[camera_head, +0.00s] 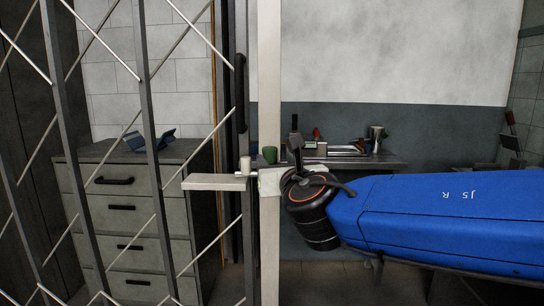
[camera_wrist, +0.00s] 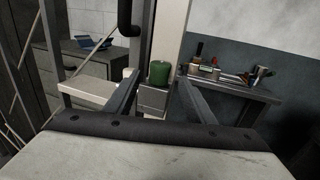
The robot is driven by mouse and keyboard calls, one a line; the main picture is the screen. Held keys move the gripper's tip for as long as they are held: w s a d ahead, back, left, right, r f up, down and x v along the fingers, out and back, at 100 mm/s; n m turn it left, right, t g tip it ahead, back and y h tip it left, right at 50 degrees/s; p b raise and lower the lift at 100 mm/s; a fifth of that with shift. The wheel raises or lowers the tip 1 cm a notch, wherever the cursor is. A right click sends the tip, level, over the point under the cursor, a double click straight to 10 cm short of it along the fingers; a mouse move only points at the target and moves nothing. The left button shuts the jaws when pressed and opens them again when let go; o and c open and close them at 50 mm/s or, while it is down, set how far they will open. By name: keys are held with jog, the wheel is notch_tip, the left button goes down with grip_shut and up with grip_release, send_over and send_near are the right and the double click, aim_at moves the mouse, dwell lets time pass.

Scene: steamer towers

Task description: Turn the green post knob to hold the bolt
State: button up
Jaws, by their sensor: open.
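The green post knob (camera_head: 269,154) stands upright on a small block on the pale upright post (camera_head: 269,80). In the wrist view the green knob (camera_wrist: 159,72) is a short cylinder on a grey block (camera_wrist: 152,98). A small cream knob (camera_head: 245,166) stands to its left, by the thin bolt (camera_head: 247,175) at the end of a pale bar (camera_head: 212,182). My gripper (camera_wrist: 159,80) is open. Its two fingers reach forward on either side of the green knob, without visible contact. In the head view my gripper (camera_head: 296,150) is beside the knob, to its right.
A dark lattice gate (camera_head: 145,100) with a black handle (camera_head: 240,93) fills the left. Behind it stands a grey drawer cabinet (camera_head: 122,210) with a blue item (camera_head: 150,138) on top. A bench (camera_head: 390,160) with tools stands behind the post.

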aim_at(271, 154)
jog(key=shift+x, duration=2.55)
jog(key=c, duration=1.1)
